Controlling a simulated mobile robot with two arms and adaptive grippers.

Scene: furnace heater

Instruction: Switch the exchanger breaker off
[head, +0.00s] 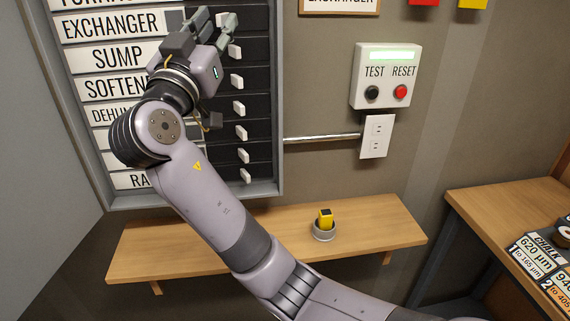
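The breaker panel (279,120) is open at the upper left, with white labels and a column of white switches. The exchanger label (111,25) is near the top, above the sump label (118,57). My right gripper (214,19) is over the exchanger row at the switch column, its fingertips apart. It hides the exchanger breaker's switch, so I cannot tell the switch's position or whether I touch it. The sump switch (235,51) shows just below the fingers. My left gripper is out of view.
A box with test and reset buttons (386,76) and an outlet (376,136) are on the wall to the right. A wooden shelf (375,228) below holds a grey cup (324,233) with a yellow item. A wooden bench (490,205) stands at the right.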

